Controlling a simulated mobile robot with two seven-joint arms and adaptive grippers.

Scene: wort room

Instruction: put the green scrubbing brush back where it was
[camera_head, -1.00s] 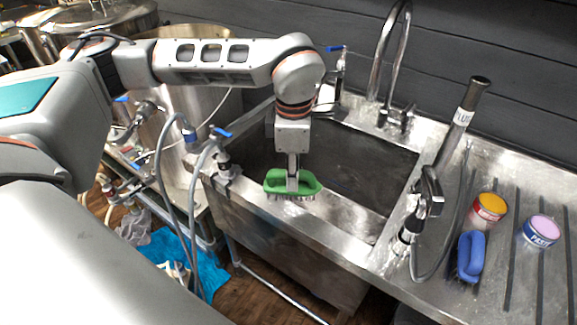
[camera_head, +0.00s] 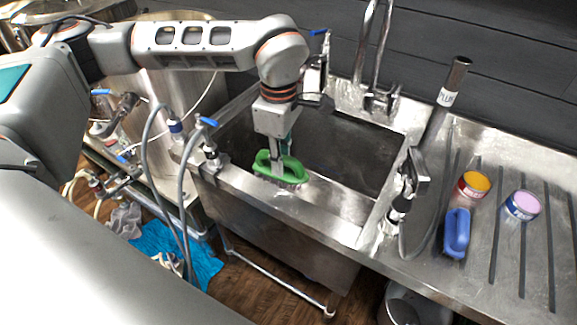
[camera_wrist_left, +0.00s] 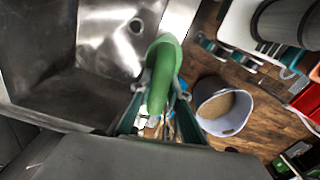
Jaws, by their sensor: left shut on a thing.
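The green scrubbing brush (camera_head: 283,169) is in my left gripper (camera_head: 277,160), which is shut on its handle. It hangs bristles down at the front rim of the steel sink (camera_head: 330,198). I cannot tell whether the bristles touch the rim. In the left wrist view the green brush (camera_wrist_left: 162,75) lies between the fingers, with the sink basin (camera_wrist_left: 110,40) to its left and the floor to its right. My right gripper is not in view.
On the ribbed drainboard (camera_head: 500,240) at the right are a blue brush (camera_head: 457,233), a yellow-topped tin (camera_head: 473,187) and a purple-topped tin (camera_head: 522,206). A tap (camera_head: 372,60) stands behind the sink. A hose and sprayer (camera_head: 408,185) stand at its right. A bucket (camera_wrist_left: 224,106) is on the floor.

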